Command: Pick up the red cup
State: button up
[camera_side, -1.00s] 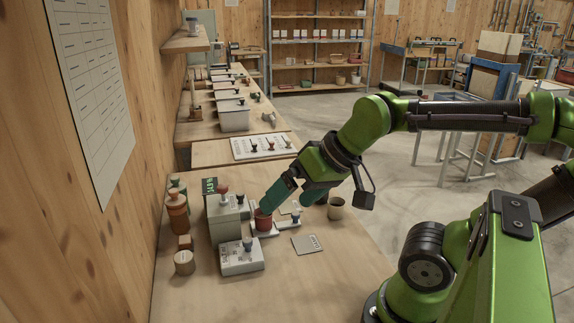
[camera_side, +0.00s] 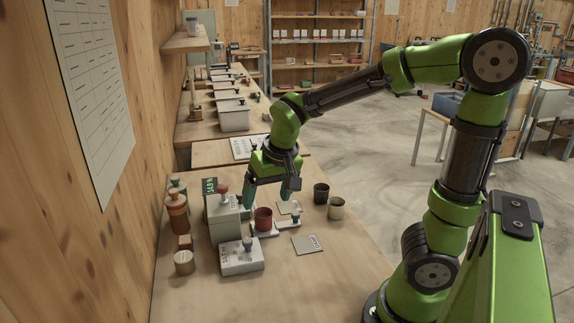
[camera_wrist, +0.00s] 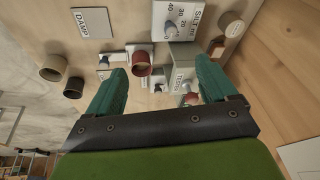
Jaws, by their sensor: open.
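The red cup (camera_side: 263,219) stands upright on a small pale plate beside the grey box with a display (camera_side: 222,212). My gripper (camera_side: 266,203) is open and points down, just above and behind the cup in the side view. In the wrist view, the red cup (camera_wrist: 142,63) shows between the spread fingers of my gripper (camera_wrist: 160,66), nearer the left finger. Nothing is held. Whether a finger touches the cup cannot be told.
A dark cup (camera_side: 321,193) and a beige cup (camera_side: 337,208) stand to the right. The front right tabletop is clear.

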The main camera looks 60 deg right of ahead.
jog(key=w+d+m+h, duration=0.3)
jog(key=w+d, duration=0.1)
jog(key=d, duration=0.2)
send_near(263, 212)
notch_tip(263, 212, down, 3)
jog(key=shift+r, duration=0.2)
jog(key=shift+x, duration=2.95)
jog(key=shift+a, duration=0.2)
jog(key=c, duration=1.2)
jog(key=shift+r, duration=0.15)
